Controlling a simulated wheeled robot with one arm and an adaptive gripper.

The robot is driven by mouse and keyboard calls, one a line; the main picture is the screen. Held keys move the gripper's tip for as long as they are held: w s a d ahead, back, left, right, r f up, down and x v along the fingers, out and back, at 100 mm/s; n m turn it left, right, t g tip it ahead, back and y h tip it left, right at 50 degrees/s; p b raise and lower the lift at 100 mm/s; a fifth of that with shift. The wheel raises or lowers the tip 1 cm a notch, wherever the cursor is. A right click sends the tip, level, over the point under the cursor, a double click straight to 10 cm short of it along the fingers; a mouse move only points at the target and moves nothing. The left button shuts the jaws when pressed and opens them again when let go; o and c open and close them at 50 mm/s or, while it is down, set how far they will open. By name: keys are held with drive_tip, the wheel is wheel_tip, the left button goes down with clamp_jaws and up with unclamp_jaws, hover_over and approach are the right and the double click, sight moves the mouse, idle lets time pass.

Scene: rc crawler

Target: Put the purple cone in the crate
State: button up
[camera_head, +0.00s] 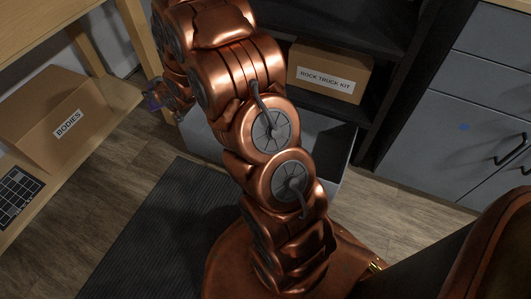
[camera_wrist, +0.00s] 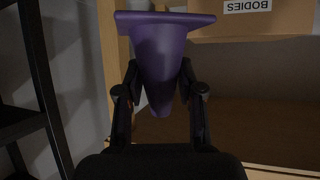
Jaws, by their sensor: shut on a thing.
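The purple cone (camera_wrist: 160,50) fills the upper middle of the wrist view, its wide base at the top and its narrow tip toward my palm. My gripper (camera_wrist: 159,74) is shut on it, one dark finger on each side. In the head view my gripper (camera_head: 170,104) is at the left of my arm, with a small bit of the purple cone (camera_head: 152,102) showing. A grey open box (camera_head: 338,160), which looks like the crate, stands on the floor behind my arm. My arm hides much of it, and its inside cannot be seen clearly.
A cardboard box labelled BODIES (camera_head: 50,115) sits on a wooden shelf (camera_head: 120,97) at left. A ROCK TRUCK KIT box (camera_head: 330,72) is on a dark shelf behind. Grey cabinets (camera_head: 430,130) stand at right. A dark ribbed mat (camera_head: 160,235) lies on the floor.

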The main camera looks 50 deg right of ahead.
drive_tip(key=s+d+f+n+y+b, duration=0.1)
drive_tip(key=s+d+f, duration=0.3)
drive_tip(key=d+f, duration=0.6)
drive_tip(key=s+d+f+y, duration=0.1)
drive_tip(key=s+d+f, duration=0.4)
drive_tip(key=d+f, duration=0.6)
wheel_tip(320, 180, down, 6)
drive_tip(key=shift+d+f+n+b, duration=0.1)
drive_tip(key=shift+d+n+b, duration=0.1)
drive_tip(key=shift+n+b, duration=0.2)
wheel_tip(320, 180, down, 10)
drive_tip(key=b, duration=0.4)
drive_tip(key=shift+s+f, duration=0.1)
drive_tip(key=shift+f, duration=0.05)
drive_tip(key=o, duration=0.9)
drive_tip(key=shift+o, duration=0.2)
